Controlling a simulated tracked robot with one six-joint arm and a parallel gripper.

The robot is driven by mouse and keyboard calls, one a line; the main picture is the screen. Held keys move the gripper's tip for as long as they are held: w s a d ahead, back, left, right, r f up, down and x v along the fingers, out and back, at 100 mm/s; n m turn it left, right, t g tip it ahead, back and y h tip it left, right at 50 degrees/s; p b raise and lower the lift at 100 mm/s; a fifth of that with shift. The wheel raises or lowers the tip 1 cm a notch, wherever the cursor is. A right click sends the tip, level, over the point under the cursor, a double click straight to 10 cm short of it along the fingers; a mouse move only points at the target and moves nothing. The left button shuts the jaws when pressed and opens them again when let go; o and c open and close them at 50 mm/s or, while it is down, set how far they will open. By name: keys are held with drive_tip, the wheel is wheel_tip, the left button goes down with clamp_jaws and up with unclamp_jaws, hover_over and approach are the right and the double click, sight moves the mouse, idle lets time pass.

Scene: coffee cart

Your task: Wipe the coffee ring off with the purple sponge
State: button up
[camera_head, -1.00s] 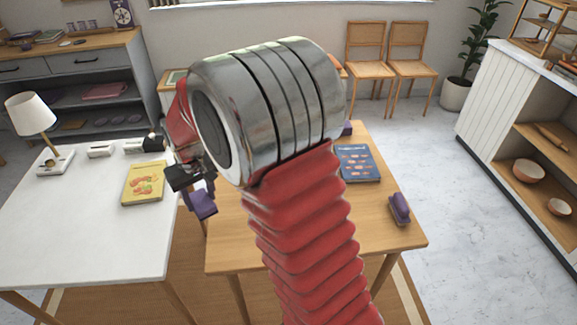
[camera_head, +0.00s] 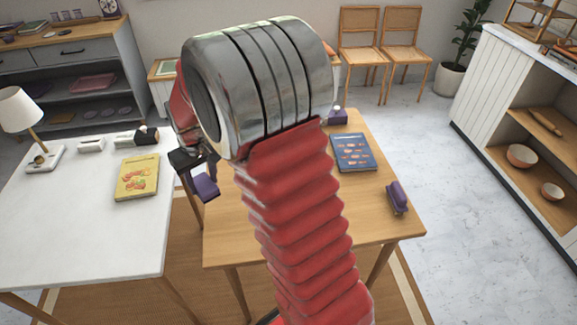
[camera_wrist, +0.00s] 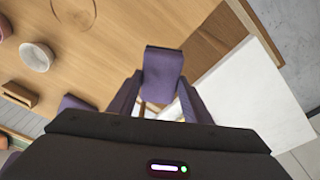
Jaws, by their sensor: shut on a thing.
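The purple sponge (camera_head: 206,188) is held in my gripper (camera_head: 192,170), at the left of my arm, over the gap between the two tables in the head view. In the wrist view the purple sponge (camera_wrist: 163,72) sits between the two fingers of my gripper (camera_wrist: 157,95), which is shut on it. A thin brown coffee ring (camera_wrist: 53,28) shows faintly on the wooden table (camera_wrist: 110,45) at the upper left of the wrist view. The sponge is apart from the ring. In the head view my arm hides part of the wooden table (camera_head: 375,225), and I cannot see the ring there.
A white bowl (camera_wrist: 35,56) and a wooden block (camera_wrist: 19,95) are on the wooden table. The white table (camera_head: 90,235) at left carries a yellow book (camera_head: 137,177) and a lamp (camera_head: 18,110).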

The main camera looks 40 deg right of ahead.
drive_tip(key=s+d+f, duration=0.2)
drive_tip(key=s+d, duration=0.2)
drive_tip(key=d, duration=0.9)
drive_tip(key=s+d+f, duration=0.2)
drive_tip(key=s+d, duration=0.2)
drive_tip(key=d, duration=0.9)
drive_tip(key=shift+n, duration=0.3)
drive_tip(key=shift+f, duration=0.15)
